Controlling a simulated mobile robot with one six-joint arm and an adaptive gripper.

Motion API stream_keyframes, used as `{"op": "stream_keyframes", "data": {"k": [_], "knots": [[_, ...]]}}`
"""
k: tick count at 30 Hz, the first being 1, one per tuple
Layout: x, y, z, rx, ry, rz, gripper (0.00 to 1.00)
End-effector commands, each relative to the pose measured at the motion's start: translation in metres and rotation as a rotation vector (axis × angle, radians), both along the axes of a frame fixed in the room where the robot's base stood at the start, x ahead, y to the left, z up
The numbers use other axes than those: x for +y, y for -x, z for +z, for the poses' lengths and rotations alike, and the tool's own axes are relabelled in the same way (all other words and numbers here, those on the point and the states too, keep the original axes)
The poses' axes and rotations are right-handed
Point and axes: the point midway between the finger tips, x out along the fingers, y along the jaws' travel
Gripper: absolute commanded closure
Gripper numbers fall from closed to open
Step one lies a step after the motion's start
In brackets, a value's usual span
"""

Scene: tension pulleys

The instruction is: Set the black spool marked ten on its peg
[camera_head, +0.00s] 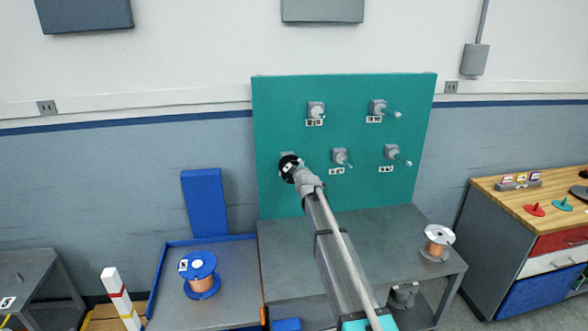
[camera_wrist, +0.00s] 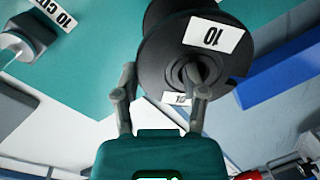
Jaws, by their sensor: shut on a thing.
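The black spool (camera_head: 287,161) is at the lower-left peg position of the green board (camera_head: 342,88), covering that peg. In the wrist view the black spool (camera_wrist: 160,50) shows its round flange with a white label reading 10, upside down. My gripper (camera_head: 300,176) is shut on the spool from the front. In the wrist view, one finger of my gripper (camera_wrist: 160,78) lies at the flange's outer edge and the other at its hub. I cannot tell whether the spool is around the peg or just in front of it.
Other bare pegs (camera_head: 342,157) with labels stick out of the board. A blue copper-wound spool (camera_head: 201,275) stands in a blue-edged tray at left. A white copper-wound spool (camera_head: 437,243) stands on the grey bench (camera_head: 385,228) at right. A wooden-topped cabinet (camera_head: 548,212) is farther right.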

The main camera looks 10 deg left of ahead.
Motion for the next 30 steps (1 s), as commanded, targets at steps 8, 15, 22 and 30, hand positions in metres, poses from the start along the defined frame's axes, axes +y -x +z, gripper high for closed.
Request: {"op": "stream_keyframes", "data": {"k": [8,15,22,30], "knots": [[-0.0006,0.0010,0.0022,-0.004,-0.002,0.000,0.98],[-0.0016,0.0033,0.0023,-0.003,-0.001,-0.001,0.98],[-0.0016,0.0033,0.0022,-0.002,-0.001,0.000,0.98],[-0.0020,0.0049,0.0023,-0.002,-0.001,0.000,0.98]]}}
